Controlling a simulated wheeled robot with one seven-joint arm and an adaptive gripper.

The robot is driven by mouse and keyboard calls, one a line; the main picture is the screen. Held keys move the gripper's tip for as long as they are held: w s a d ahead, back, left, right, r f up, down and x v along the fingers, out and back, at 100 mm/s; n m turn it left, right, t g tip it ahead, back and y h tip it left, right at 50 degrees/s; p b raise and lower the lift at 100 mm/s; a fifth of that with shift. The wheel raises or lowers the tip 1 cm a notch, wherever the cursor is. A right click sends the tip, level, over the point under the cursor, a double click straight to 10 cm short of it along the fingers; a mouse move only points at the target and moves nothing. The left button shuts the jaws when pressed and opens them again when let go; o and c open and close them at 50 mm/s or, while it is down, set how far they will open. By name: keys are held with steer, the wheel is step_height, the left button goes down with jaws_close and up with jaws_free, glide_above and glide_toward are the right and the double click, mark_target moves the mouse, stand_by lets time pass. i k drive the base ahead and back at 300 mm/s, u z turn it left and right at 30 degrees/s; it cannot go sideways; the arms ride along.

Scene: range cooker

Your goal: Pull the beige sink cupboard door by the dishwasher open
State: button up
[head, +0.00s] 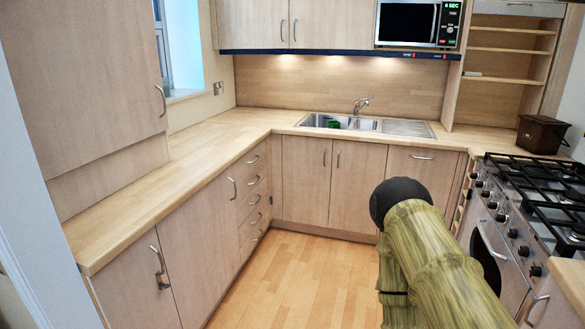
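The beige sink cupboard has two doors under the sink, both shut. The right door (354,188) has a vertical handle (338,158) near its upper left edge. The left door (305,180) has its handle (324,157) near its upper right edge. To the right is a beige front with a horizontal handle (422,157), which looks like the dishwasher; my arm hides its lower part. My arm, with a bamboo-like surface and a black rounded end, rises at the lower right. I cannot make out my gripper in this view.
The wooden floor (285,275) before the sink is clear. A left counter (200,155) with drawers and cupboards runs along one side. A range cooker (545,205) stands at the right, close to my arm. The sink (345,122) holds a green item.

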mark_target(357, 167)
steer(key=z, duration=0.2)
steer(key=i, duration=3.55)
steer(key=u, duration=0.05)
